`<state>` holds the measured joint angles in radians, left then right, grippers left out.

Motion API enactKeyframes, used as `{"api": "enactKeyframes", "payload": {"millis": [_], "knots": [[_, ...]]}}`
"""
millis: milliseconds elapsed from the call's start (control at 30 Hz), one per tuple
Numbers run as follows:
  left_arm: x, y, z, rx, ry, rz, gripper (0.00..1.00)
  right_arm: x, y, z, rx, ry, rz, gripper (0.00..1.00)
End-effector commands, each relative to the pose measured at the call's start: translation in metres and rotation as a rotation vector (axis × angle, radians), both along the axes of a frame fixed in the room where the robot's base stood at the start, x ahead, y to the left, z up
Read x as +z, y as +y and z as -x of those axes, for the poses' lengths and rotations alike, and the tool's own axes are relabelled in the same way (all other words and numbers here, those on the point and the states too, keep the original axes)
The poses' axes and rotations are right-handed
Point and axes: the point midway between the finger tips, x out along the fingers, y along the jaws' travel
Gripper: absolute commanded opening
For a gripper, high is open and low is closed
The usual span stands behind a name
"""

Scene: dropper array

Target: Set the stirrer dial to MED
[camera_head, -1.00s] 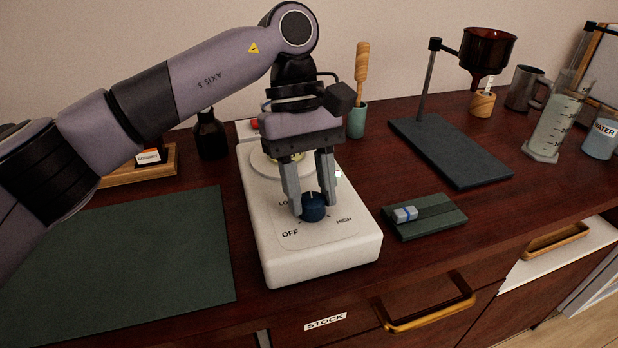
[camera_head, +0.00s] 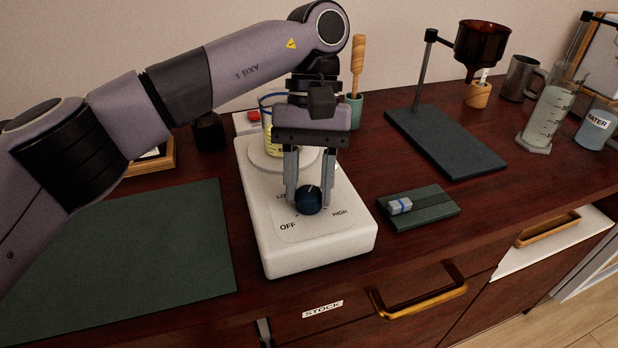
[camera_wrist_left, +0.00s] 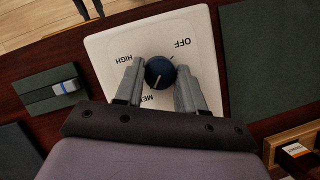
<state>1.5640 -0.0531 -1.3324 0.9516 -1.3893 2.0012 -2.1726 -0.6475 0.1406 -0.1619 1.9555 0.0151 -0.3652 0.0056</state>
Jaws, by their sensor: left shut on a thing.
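The stirrer (camera_head: 325,254) is a white box with a dark blue dial (camera_head: 309,201) on its sloping front. OFF, LO and HIGH lettering shows around the dial in the head view. My left gripper (camera_head: 308,203) points down with its grey fingers shut on the dial, one on each side. In the left wrist view the dial (camera_wrist_left: 160,71) sits between the fingertips. Its white pointer line aims down, toward the partly hidden MED label (camera_wrist_left: 158,98) and away from OFF.
A beaker (camera_head: 267,122) with yellowish contents stands on the stirrer's round plate, behind my gripper. A green mat (camera_head: 130,255) lies left, and a small green block (camera_head: 430,208) with a grey-blue piece lies right. A stand (camera_head: 445,142) is farther right.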

Motion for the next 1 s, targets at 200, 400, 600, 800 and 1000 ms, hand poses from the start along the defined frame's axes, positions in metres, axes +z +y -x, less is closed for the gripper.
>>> {"api": "enactKeyframes", "payload": {"millis": [200, 400, 600, 800, 1000], "knots": [[-0.001, 0.000, 0.000, -0.001, 0.000, -0.001, 0.09, 0.000, 0.000, 0.000, 0.001, 0.001, 0.001, 0.43], [-0.001, 0.000, 0.000, 0.000, 0.000, -0.001, 0.63, 0.001, 0.000, 0.000, 0.001, -0.001, 0.001, 0.43], [-0.001, 0.000, 0.000, 0.000, 0.000, -0.001, 0.63, 0.003, 0.000, -0.001, 0.001, -0.005, 0.000, 0.43], [0.005, 0.000, -0.002, 0.000, -0.002, -0.002, 0.63, 0.005, 0.000, -0.001, 0.001, -0.006, 0.000, 0.43], [0.028, -0.002, -0.011, 0.003, -0.004, -0.002, 0.63, 0.011, 0.000, -0.001, 0.002, -0.008, 0.001, 0.43]]}}
